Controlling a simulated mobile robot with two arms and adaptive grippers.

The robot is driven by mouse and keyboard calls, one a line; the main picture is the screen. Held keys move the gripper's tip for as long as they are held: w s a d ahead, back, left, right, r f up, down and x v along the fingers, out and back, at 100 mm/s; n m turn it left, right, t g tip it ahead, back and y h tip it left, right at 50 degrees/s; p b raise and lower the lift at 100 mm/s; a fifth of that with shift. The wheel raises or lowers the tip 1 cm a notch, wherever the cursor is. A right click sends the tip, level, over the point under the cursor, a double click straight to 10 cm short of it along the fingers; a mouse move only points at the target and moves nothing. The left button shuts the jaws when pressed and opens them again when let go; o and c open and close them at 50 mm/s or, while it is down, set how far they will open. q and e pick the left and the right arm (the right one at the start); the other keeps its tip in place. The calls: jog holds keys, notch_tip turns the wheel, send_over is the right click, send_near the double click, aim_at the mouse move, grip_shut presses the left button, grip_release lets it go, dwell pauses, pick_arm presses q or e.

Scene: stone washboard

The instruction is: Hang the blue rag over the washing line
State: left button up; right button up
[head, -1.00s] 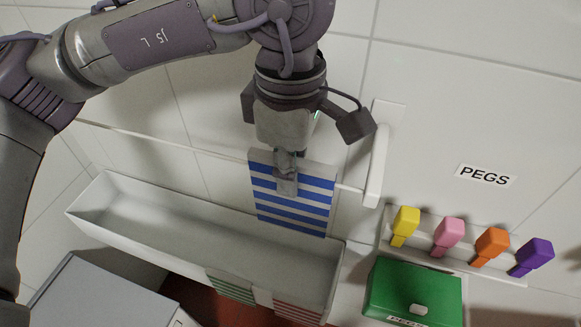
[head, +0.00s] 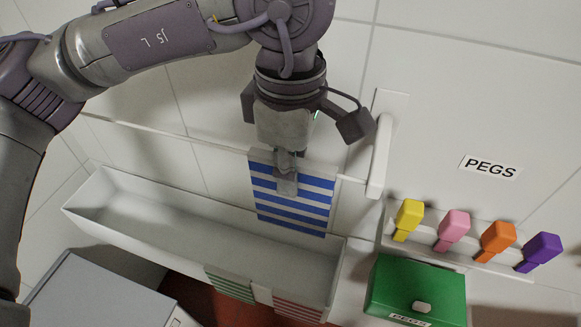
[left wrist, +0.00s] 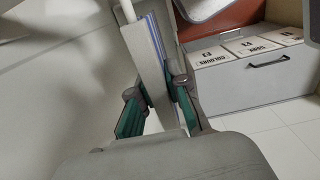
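The blue rag (head: 291,200), with blue and white stripes, hangs at the washing line (head: 205,150). The line runs into the rag's left side and comes out at its right. My left gripper (head: 287,182) points down onto the rag, with one finger lying against its striped front. In the left wrist view the fingers (left wrist: 156,88) stand on either side of the folded rag (left wrist: 150,60), close against it; one fingertip is hidden behind the cloth. The white line (left wrist: 126,10) enters the rag's far end there. My right gripper is not in view.
A long white trough (head: 195,225) lies below the line. Green-striped (head: 230,286) and red-striped (head: 297,309) cloths hang at its front. Yellow, pink, orange and purple pegs (head: 497,240) stand above a green box (head: 415,290).

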pick_arm(q)
jog(key=o, duration=0.5)
jog(key=shift+o, duration=0.2)
jog(key=shift+r, duration=0.1)
